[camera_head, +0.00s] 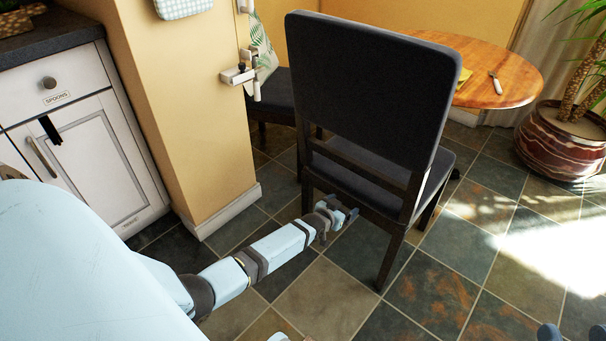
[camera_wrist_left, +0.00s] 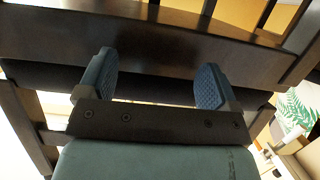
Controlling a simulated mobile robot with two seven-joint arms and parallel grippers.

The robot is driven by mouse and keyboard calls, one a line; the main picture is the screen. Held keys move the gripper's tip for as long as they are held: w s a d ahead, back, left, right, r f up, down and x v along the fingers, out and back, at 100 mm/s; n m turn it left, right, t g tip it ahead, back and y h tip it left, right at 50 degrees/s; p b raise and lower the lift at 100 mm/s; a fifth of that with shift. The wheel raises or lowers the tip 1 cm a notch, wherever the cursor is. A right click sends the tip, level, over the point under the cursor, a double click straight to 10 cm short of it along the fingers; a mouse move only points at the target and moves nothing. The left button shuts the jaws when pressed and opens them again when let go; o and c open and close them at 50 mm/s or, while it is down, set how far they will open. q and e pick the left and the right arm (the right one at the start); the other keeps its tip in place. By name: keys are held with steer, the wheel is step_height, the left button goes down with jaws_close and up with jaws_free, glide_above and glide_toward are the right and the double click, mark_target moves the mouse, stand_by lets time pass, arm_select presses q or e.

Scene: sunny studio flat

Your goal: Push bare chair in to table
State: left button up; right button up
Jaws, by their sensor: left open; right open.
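The bare dark chair (camera_head: 370,75) stands with its tall back toward me, its grey seat (camera_head: 433,170) facing the table. The round wooden table (camera_head: 500,75) is beyond it, at the upper right. My left gripper (camera_head: 342,214) is open at the chair's rear, low by the frame under the seat. In the left wrist view, its two blue pads (camera_wrist_left: 155,80) are apart, facing a dark wooden rail (camera_wrist_left: 150,40) of the chair; I cannot tell whether they touch it. Only the fingertips of my right gripper (camera_head: 573,334) show at the bottom right edge, apart.
A second dark chair (camera_head: 272,98) stands behind at the left, near a leaf-patterned cloth (camera_head: 263,45). A yellow wall corner (camera_head: 190,120) and white cabinet (camera_head: 85,150) are at left. A potted plant (camera_head: 560,145) stands at right. Tiled floor (camera_head: 440,290) is clear in front.

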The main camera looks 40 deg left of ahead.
arm_select(q)
steer(key=shift+s+p, duration=0.95)
steer(key=shift+s, duration=0.3)
arm_select(e)
steer(key=shift+r, duration=1)
steer(key=shift+s+a+f+m+g+h, duration=0.5)
steer(key=shift+s+a+f+m+g, duration=0.45)
steer(key=shift+s+f+m, duration=1.65)
arm_select(q)
steer(key=s+p, duration=0.6)
steer(key=s, duration=0.4)
steer(key=shift+a, duration=0.15)
arm_select(e)
step_height(320, 180, up, 8)
steer(key=w+t, duration=0.2)
steer(key=t, duration=0.1)
steer(key=shift+d+f+t, duration=0.25)
steer(key=shift+d+t, duration=0.1)
